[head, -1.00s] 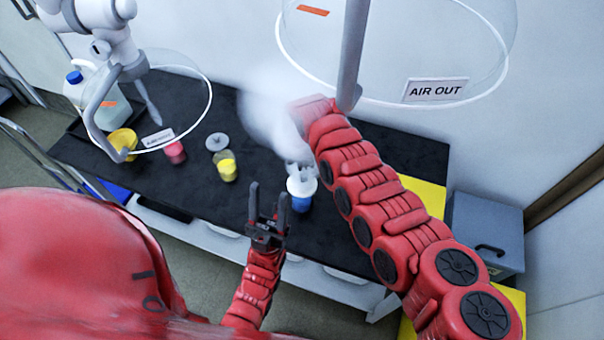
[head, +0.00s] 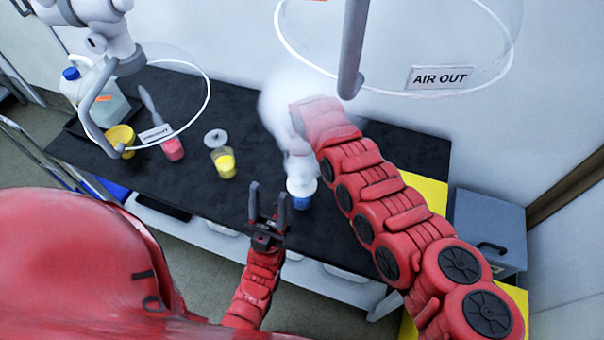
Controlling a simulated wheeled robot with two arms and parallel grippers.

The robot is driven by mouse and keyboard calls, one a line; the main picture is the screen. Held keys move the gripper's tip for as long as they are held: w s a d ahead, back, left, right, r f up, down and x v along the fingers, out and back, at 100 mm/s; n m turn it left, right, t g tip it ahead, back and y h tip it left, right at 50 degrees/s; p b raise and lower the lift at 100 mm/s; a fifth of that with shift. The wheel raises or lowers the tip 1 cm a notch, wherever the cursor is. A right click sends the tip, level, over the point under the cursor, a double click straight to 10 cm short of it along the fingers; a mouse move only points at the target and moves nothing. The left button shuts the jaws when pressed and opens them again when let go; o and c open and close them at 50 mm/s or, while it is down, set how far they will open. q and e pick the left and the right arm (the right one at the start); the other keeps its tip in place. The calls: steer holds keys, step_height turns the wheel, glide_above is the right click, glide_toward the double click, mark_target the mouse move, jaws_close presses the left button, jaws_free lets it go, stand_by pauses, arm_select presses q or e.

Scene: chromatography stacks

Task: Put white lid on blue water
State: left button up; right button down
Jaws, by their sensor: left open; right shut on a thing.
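The blue water (head: 301,201) is in a small container on the black table, just right of the middle of the head view. The white lid (head: 302,187) is at the top of this container. Whether it is seated or held just above the rim I cannot tell. My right gripper (head: 300,166) comes down from above, shut on the white lid. Its fingers are pale and partly lost against white haze and the red arm. My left gripper (head: 268,195) is open and empty, pointing up in front of the table's near edge, left of the blue water.
Clear hoods hang above, one labelled AIR OUT (head: 441,77). The black table (head: 225,108) has free room behind the containers.

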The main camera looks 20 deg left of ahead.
steer(key=shift+f+b, duration=0.35)
steer(key=shift+f, duration=0.05)
steer(key=shift+c, duration=0.8)
jaws_free()
steer(key=shift+r, duration=0.1)
steer(key=shift+r+p, duration=0.75)
steer(key=shift+r, duration=0.4)
steer(key=shift+r+p, duration=0.95)
steer(key=shift+r, duration=1.4)
